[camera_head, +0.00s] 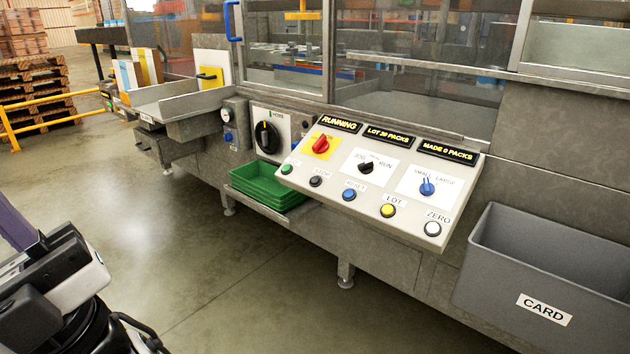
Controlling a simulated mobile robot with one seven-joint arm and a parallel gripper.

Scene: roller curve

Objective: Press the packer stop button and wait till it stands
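The packer's sloped control panel (300,181) is in the middle of the head view. A black button (316,181) is second from the left in its lower row, and its small label appears to read STOP. A green button (286,169) is on its left and a blue RESET button (349,194) on its right. The display (339,124) above reads RUNNING. Black and white parts of my arm show at the lower left, well apart from the panel. I cannot make out gripper fingers there.
The panel also has a yellow LOT button (388,210), a white ZERO button (432,228), a red knob (320,144) and two selectors. A grey CARD bin (480,285) stands right. Green trays (262,190) sit below left. The floor between my arm and the machine is clear.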

